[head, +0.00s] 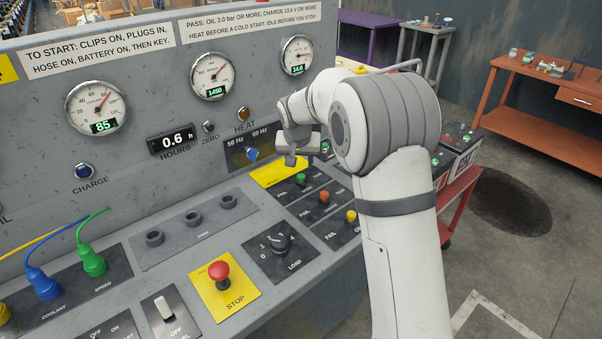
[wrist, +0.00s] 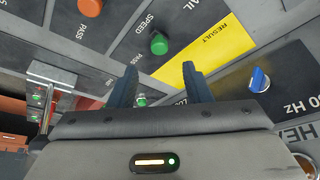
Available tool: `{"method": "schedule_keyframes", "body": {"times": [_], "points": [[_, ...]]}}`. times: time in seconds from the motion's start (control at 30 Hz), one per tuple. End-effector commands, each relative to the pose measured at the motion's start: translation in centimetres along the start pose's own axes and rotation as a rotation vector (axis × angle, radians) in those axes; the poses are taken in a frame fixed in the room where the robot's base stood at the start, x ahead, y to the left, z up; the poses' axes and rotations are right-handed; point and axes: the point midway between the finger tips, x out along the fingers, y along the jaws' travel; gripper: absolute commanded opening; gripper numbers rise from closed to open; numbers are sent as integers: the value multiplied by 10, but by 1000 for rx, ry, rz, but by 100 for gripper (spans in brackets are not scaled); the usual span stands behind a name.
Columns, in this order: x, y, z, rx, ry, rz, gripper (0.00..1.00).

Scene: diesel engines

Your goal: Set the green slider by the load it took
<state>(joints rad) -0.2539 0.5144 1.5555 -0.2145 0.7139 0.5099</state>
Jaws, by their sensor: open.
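The green slider (head: 301,178) sits in the nearest-to-yellow row of a black panel marked FAIL, below my gripper (head: 292,158) in the head view. In the wrist view the green slider (wrist: 159,43) is ahead of and between my open fingers (wrist: 161,85), apart from them. Nothing is held. The black LOAD knob (head: 281,243) is in front, with a dial of small numbers; its exact setting is hard to read. The yellow RESULT label (wrist: 207,43) lies beside the slider row.
An orange slider (head: 324,196) and a yellow slider (head: 351,216) sit in neighbouring rows. A blue frequency knob (head: 252,154) stands left of my gripper. A red STOP button (head: 219,271) is nearer. Gauges read 85, 1450 and 14.0.

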Motion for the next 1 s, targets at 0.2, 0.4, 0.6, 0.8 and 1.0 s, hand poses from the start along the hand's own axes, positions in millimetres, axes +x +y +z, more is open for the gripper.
{"method": "schedule_keyframes", "body": {"times": [0.2,0.4,0.6,0.8,1.0], "points": [[30,1,0,0,-5,2,44],[60,1,0,0,-3,1,44],[74,1,0,1,-1,1,44],[75,2,0,1,-1,1,44],[74,2,0,1,-1,1,32]]}}
